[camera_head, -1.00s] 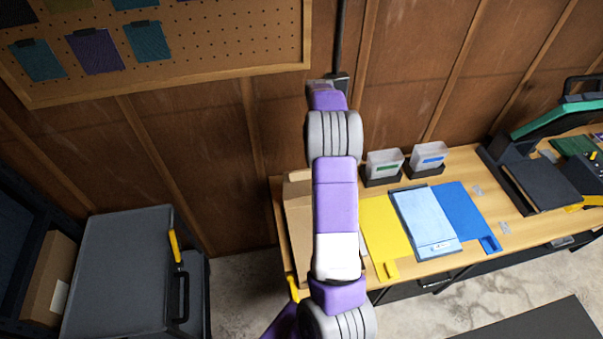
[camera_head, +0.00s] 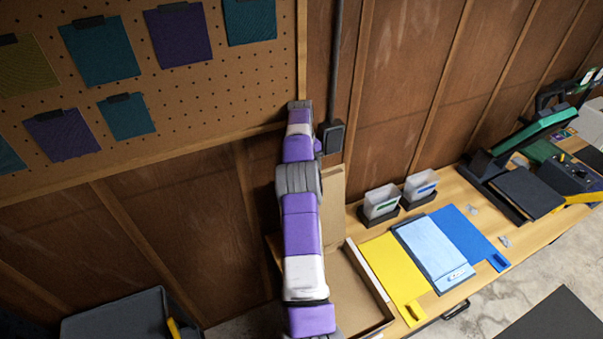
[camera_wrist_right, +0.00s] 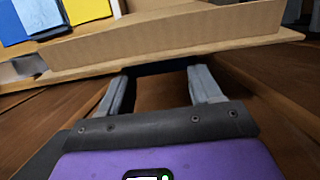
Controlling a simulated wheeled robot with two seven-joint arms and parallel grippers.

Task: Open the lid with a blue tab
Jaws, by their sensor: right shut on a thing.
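A cardboard box (camera_head: 371,317) sits at the left end of the bench, its inside showing. Its lid (camera_head: 333,195) stands raised at the back, partly hidden behind my arm. I see no blue tab on the lid from here. In the right wrist view my right gripper's fingers (camera_wrist_right: 160,85) stand apart at the near edge of a cardboard panel (camera_wrist_right: 165,38). It seems to be holding the lid, but the gripped part is dark and hidden. The right gripper's fingers are hidden in the head view. My left gripper is not in view.
Yellow (camera_head: 392,272), light blue (camera_head: 432,250) and blue (camera_head: 460,235) sheets lie right of the box; the blue one has a tab (camera_head: 498,262). Two label bins (camera_head: 382,203) stand behind. A heat press (camera_head: 525,180) is at right. A pegboard (camera_head: 250,80) hangs at upper left.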

